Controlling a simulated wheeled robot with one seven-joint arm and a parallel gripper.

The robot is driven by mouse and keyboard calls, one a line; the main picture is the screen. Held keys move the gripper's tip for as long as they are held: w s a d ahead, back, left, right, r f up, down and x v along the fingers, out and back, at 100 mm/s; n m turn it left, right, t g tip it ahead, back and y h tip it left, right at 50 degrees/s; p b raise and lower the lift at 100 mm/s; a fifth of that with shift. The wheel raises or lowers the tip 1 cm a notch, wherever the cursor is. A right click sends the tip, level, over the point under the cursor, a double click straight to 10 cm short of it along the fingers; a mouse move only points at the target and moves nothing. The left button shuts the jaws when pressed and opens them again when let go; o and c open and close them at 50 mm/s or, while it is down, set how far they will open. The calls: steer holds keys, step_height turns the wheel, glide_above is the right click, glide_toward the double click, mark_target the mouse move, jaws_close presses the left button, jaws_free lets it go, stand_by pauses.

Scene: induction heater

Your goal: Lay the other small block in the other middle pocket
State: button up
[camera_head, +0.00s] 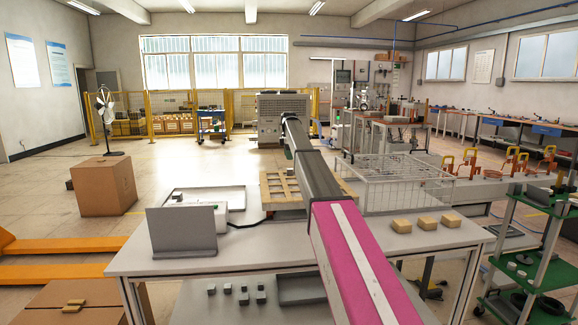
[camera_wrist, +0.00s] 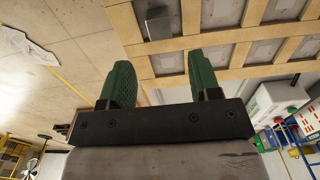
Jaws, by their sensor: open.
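The wooden frame with pockets (camera_wrist: 232,36) fills the upper part of the wrist view. It also shows in the head view, partly behind my arm (camera_head: 275,196). A small dark grey block (camera_wrist: 158,23) is in one of its pockets. The neighbouring pocket (camera_wrist: 222,12) shows only a grey bottom. My gripper (camera_wrist: 160,70) is open, its two green fingers wide apart with nothing between them. It points toward the frame; its gap from it is hard to judge. The gripper is not clear in the head view.
A wire basket (camera_head: 405,185) stands right of the frame. A green shelf cart (camera_head: 530,235) is at the right.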

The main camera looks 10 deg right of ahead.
steer(key=shift+r, duration=2)
